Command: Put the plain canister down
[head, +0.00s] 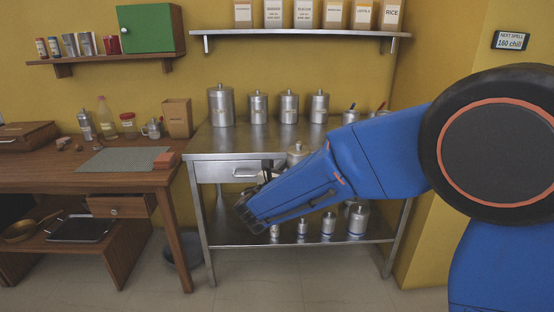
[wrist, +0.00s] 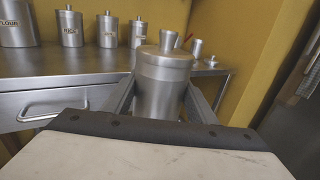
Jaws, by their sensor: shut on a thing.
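The plain canister (wrist: 163,85) is a steel cylinder with a lid and no label on the side I see. It stands upright between the two fingers of my gripper (wrist: 162,100) in the wrist view, and the fingers are shut on it. Its base is hidden behind the gripper body. In the head view its lid and upper part (head: 297,153) show above my blue arm, by the front edge of the steel table (head: 230,142). I cannot tell whether its base touches anything. My fingers are mostly hidden by the arm in the head view.
Labelled steel canisters, including a large one (head: 221,105) and a smaller one (head: 258,107), stand along the table's back. Small canisters (head: 328,222) stand on the lower shelf. The front left tabletop is clear. A drawer (head: 228,172) is under the top; a wooden desk (head: 120,178) adjoins left.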

